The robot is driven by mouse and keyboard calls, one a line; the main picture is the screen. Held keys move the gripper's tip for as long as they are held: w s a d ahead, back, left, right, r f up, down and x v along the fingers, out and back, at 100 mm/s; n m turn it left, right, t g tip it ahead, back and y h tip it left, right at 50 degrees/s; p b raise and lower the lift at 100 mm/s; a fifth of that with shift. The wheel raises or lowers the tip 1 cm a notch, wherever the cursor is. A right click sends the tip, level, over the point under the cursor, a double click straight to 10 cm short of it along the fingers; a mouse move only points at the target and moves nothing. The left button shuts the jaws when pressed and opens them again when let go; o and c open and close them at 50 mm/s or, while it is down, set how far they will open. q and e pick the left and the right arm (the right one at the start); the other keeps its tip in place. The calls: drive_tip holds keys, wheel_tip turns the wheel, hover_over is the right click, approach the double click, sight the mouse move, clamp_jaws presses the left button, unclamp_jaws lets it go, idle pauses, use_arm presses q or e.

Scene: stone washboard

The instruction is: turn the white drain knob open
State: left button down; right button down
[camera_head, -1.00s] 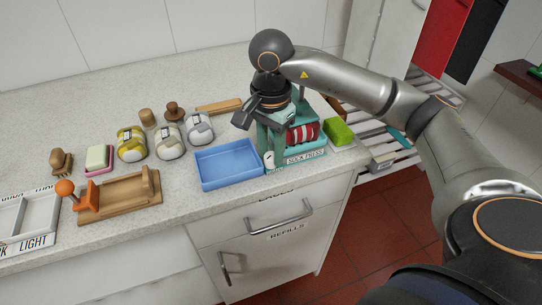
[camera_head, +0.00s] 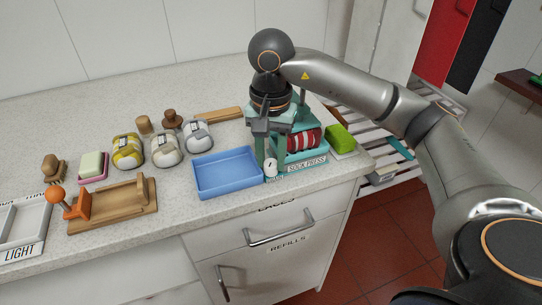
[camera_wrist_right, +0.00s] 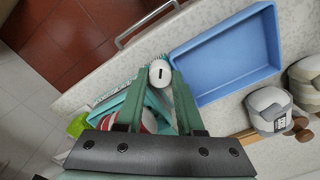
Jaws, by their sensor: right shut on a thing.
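The white drain knob (camera_head: 270,168) sits at the front left corner of the teal sock press (camera_head: 307,165), beside the blue tray. In the right wrist view the knob (camera_wrist_right: 160,73) is a round white cap with a short dark mark. My right gripper (camera_head: 271,160) points down over the knob. Its two green fingers lie on either side of the knob in the right wrist view (camera_wrist_right: 160,80), shut on it. The knob's lower part is hidden. My left gripper is not in view.
The blue tray (camera_head: 196,183) is empty, close left of the knob. A red striped roll (camera_head: 304,140) lies in the press. A green block (camera_head: 340,137) is at the right. Rolled socks (camera_head: 165,149) and a wooden rack (camera_head: 118,214) stand further left.

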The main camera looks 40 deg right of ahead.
sight(271, 162)
drive_tip(key=c, duration=0.5)
unclamp_jaws()
drive_tip(key=shift+c, duration=0.2)
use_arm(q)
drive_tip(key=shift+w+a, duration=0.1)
use_arm(e)
drive_tip(key=shift+r, duration=0.1)
use_arm(q)
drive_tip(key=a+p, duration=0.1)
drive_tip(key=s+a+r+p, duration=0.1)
drive_tip(key=p, duration=0.1)
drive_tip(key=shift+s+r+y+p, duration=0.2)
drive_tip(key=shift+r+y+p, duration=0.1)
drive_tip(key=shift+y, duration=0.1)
use_arm(e)
wheel_tip(271, 162, up, 12)
drive_tip(key=shift+r, duration=0.15)
